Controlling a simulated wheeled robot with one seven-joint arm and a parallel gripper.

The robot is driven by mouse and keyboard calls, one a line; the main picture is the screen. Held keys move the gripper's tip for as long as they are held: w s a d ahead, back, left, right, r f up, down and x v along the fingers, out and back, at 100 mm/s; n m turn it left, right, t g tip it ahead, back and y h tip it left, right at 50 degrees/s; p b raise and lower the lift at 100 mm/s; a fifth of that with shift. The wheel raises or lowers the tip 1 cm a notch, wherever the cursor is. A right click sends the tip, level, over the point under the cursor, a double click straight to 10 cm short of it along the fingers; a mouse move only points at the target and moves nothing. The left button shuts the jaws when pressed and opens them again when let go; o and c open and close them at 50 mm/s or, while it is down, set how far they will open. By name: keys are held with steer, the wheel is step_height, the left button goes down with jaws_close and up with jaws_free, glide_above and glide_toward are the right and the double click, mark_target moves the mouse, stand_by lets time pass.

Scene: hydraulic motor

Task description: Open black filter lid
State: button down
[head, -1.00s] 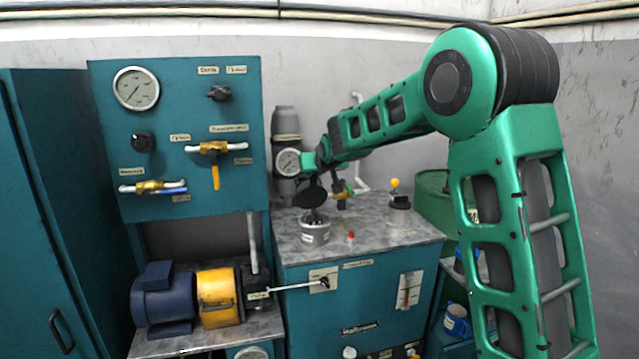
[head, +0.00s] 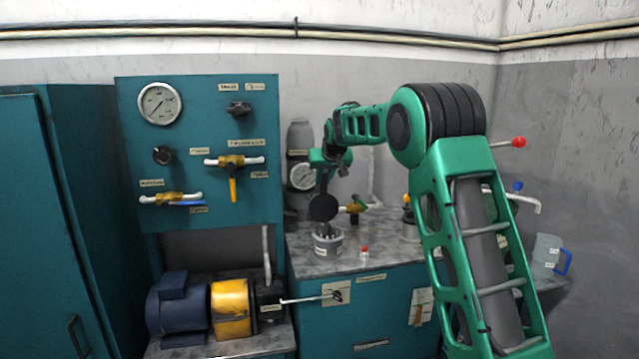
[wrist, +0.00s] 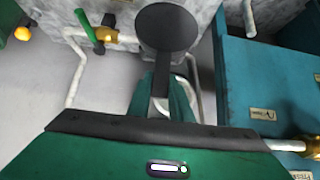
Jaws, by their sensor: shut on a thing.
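The black filter lid (head: 323,207) is a round dark disc, tilted steeply and apart from the grey filter pot (head: 327,246) below it on the worktop. The pot's top is open, with grey parts showing inside. My gripper (head: 324,178) is just above the lid. In the wrist view, the lid (wrist: 167,27) lies ahead of my gripper (wrist: 163,100), and its flat black stem runs back between the green fingers, which are shut on it. The fingertips are partly hidden by the stem.
A red-topped item (head: 364,252) stands right of the pot on the grey worktop (head: 300,258). Behind are a gauge (head: 303,177) and a valve (head: 355,208). A teal panel (head: 140,115) stands left. A grey mug (head: 546,254) is at the right.

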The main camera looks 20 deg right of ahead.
steer(key=shift+w+a, duration=0.1)
steer(key=shift+a, duration=0.05)
steer(key=c, duration=1.6)
jaws_free()
steer(key=shift+s+r, duration=0.3)
steer(key=v, duration=0.9)
steer(key=shift+s+r, duration=0.2)
steer(key=shift+s, duration=0.1)
steer(key=shift+c, duration=0.3)
